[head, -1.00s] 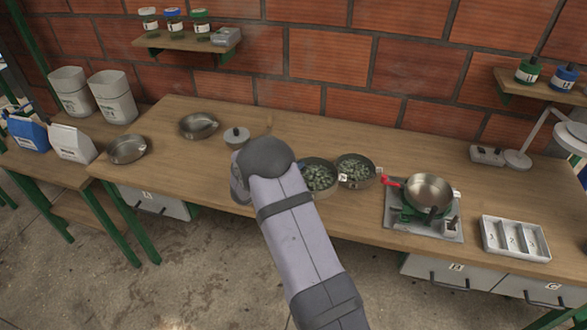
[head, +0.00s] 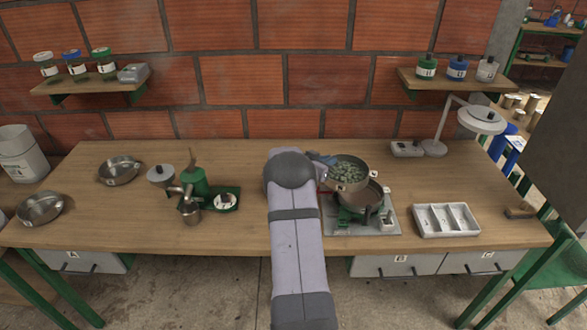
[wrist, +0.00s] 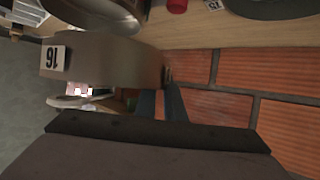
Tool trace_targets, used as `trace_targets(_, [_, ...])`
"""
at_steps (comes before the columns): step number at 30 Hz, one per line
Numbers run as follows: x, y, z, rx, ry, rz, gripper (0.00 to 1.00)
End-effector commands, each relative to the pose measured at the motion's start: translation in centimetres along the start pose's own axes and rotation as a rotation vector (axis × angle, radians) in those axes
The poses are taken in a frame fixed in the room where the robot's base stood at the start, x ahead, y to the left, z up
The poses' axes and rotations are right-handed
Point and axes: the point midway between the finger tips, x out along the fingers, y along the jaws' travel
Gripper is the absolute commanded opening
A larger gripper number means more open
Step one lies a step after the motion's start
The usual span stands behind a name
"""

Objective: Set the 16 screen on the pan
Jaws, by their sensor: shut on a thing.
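The 16 screen (head: 354,185) is a round metal screen full of green beans. In the wrist view it shows its wall and its "16" label, which is upside down in the picture (wrist: 105,62). My gripper (head: 326,160) is shut on the screen's left edge; its fingers also show in the wrist view (wrist: 166,105). The pan (head: 358,199) is a metal bowl on the green scale. The screen appears above the pan's back part, overlapping it in the head view; the height between them is hard to judge. My arm hides part of the bench left of the scale.
A white three-part tray (head: 446,219) lies right of the scale. A lamp (head: 434,146) stands behind it. A green pulper (head: 194,182), a small lidded pot (head: 160,175) and empty metal pans (head: 119,169) are at the left. The bench front between pulper and arm is clear.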

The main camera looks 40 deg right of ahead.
Motion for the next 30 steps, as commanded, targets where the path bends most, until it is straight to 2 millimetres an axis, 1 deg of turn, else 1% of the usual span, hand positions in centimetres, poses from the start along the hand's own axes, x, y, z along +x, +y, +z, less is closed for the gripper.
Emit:
trace_targets(1, [1.0,1.2,-0.7,0.007,0.004,0.015,0.00])
trace_targets(3, [1.9,2.5,-1.3,0.011,0.005,0.030,0.00])
trace_targets(6, [2.8,3.9,-2.0,0.017,0.008,0.045,0.00])
trace_targets(9, [3.4,4.7,-2.4,0.019,0.009,0.054,0.00])
trace_targets(13, [3.6,5.1,-2.6,0.020,0.009,0.058,0.00])
trace_targets(20, [3.7,5.1,-2.4,0.021,0.009,0.058,0.00])
trace_targets(30, [4.4,5.1,-0.8,0.021,0.009,0.058,0.00])
